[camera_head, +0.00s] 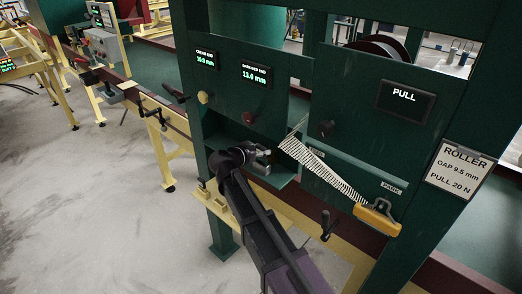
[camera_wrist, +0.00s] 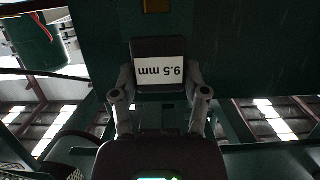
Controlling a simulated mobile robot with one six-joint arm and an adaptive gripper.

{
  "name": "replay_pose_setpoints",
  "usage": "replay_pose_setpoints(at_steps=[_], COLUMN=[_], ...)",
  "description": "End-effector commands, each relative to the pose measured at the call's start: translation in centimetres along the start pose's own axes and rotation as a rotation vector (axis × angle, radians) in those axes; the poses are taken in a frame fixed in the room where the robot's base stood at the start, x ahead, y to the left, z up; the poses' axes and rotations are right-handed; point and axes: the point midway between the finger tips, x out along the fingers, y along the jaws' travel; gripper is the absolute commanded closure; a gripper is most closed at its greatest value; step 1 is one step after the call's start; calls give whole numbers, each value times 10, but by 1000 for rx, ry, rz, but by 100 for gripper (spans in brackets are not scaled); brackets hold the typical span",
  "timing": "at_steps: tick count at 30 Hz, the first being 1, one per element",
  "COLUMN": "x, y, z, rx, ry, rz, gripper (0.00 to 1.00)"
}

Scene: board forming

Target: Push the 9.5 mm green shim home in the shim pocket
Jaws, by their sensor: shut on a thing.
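My gripper (camera_head: 263,154) is at the dark opening in the green machine's front, below the two readouts. In the wrist view my gripper (camera_wrist: 160,90) has a finger on each side of a dark block with a white label, the 9.5 mm shim (camera_wrist: 160,73). The label reads "9.5 mm" upside down. The block looks dark here, and its green cannot be made out. How deep the shim sits in the pocket is hidden; in the head view my gripper and the shadow cover it.
The readouts (camera_head: 256,74) show 10.0 mm and 13.0 mm. A long pale toothed strip (camera_head: 325,172) with a yellow handle (camera_head: 377,217) hangs slanting right of my gripper. A card (camera_head: 459,169) reads roller gap 9.5 mm, pull 20 N. Black-handled knobs and levers stick out nearby.

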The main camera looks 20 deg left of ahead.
Motion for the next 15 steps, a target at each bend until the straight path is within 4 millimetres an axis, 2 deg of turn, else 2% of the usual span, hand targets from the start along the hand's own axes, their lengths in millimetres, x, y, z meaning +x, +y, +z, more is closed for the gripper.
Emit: replay_pose_setpoints(at_steps=[14, 15], x=[3, 2], y=[0, 0], z=[9, 8], rx=[0, 0], ry=[0, 0], rz=[0, 0], gripper=[93, 33])
